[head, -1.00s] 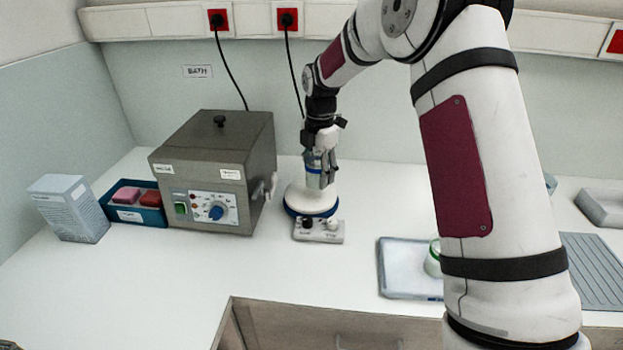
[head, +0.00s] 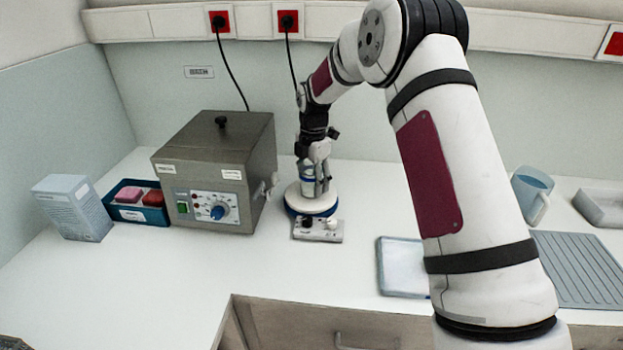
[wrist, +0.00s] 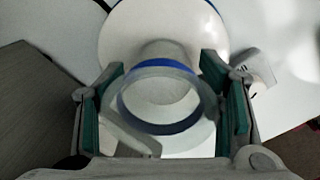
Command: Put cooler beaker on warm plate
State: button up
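The cooler beaker (head: 306,172), clear with a blue band, stands upright over the round white warm plate (head: 318,207) with a blue rim. Whether its base touches the plate is hard to tell. In the wrist view I look into the beaker (wrist: 160,127) from above, with the white plate (wrist: 120,35) behind it. My gripper (head: 318,180) is around the beaker; its green pads (wrist: 165,105) flank the wall on both sides and look to be against it. My gripper's fingers hide part of the beaker in the head view.
A grey bath box (head: 215,165) stands close left of the plate. Further left are a teal tray (head: 128,213) and a carton (head: 72,207). To the right are a pale tray (head: 398,268), a blue jug (head: 530,194) and a ribbed mat (head: 580,265). The front counter is clear.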

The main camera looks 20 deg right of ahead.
jog(key=shift+o, duration=0.6)
jog(key=shift+r, duration=0.15)
notch_tip(320, 180, up, 11)
jog(key=b, duration=0.2)
jog(key=s+r+m+t, duration=0.1)
jog(key=s+r+m, duration=0.5)
jog(key=s+r, duration=0.45)
jog(key=s+f+m+t, duration=0.1)
jog(key=s+m+t, duration=0.2)
jog(key=s+m, duration=1.4)
jog(key=s, duration=1.2)
jog(key=shift+d+f+t, duration=0.25)
jog(key=shift+d+t, duration=0.05)
jog(key=shift+a, duration=0.1)
